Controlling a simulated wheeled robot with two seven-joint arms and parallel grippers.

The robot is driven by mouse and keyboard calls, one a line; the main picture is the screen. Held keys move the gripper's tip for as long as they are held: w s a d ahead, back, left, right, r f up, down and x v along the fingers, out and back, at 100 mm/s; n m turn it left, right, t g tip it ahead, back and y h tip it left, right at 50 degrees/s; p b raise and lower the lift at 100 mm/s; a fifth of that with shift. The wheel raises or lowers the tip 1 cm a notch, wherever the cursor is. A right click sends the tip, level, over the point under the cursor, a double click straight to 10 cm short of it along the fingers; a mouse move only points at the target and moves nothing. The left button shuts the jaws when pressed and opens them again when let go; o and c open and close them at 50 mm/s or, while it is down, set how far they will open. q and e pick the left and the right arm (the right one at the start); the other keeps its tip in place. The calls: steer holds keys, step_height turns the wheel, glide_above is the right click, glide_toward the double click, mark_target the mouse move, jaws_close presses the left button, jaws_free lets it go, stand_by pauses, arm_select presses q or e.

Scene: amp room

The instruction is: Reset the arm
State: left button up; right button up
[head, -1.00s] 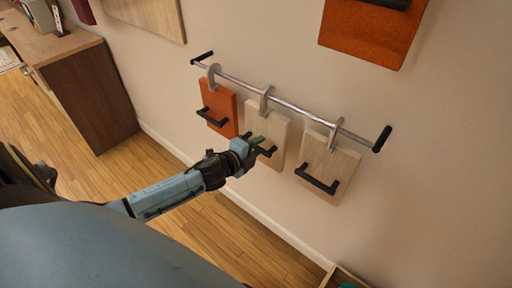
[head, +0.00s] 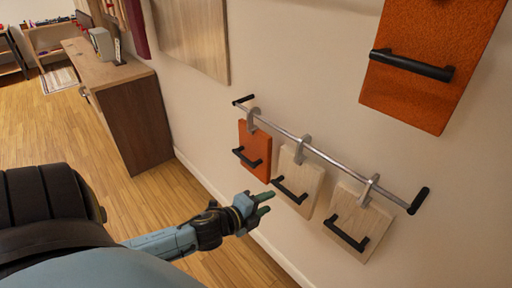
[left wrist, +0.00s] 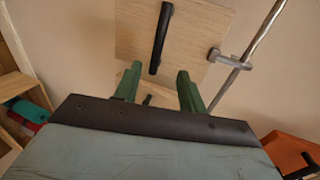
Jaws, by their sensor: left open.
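My left gripper (head: 264,202) is in front of the wall rail, with its green fingers apart and nothing between them. In the head view it is just left of the handle of the middle light wooden board (head: 300,176), clear of it. In the left wrist view the open fingers (left wrist: 157,88) point toward a light wooden board (left wrist: 180,28) with a black handle. My right gripper is not in view.
A metal rail (head: 325,155) with black ends holds hooks with an orange board (head: 254,142) and a second light board (head: 360,215). A large orange panel (head: 425,100) hangs above right. A wooden cabinet (head: 130,115) stands left. Open floor lies between.

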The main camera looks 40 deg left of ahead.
arm_select(q)
steer(key=shift+v, duration=1.75)
steer(key=s+a+f+n+g+y, duration=0.1)
steer(key=s+f+n+g, duration=0.3)
steer(key=f, duration=0.8)
steer(key=s+a+f+n+g+y, duration=0.15)
steer(key=s+f+n, duration=0.3)
steer(key=f, duration=0.65)
steer(key=s+d+f+n+g, duration=0.4)
steer(key=s+f, duration=0.5)
steer(key=s, duration=0.3)
steer(key=s+d+f+n+g+h, duration=0.1)
steer(key=s+d+f+n+g, duration=0.2)
steer(key=s, duration=1)
step_height(320, 180, down, 6)
steer(key=d+g, duration=0.1)
steer(key=d, duration=0.2)
steer(key=shift+s+n, duration=0.3)
steer(key=shift+n, duration=0.05)
steer(key=shift+r, duration=0.15)
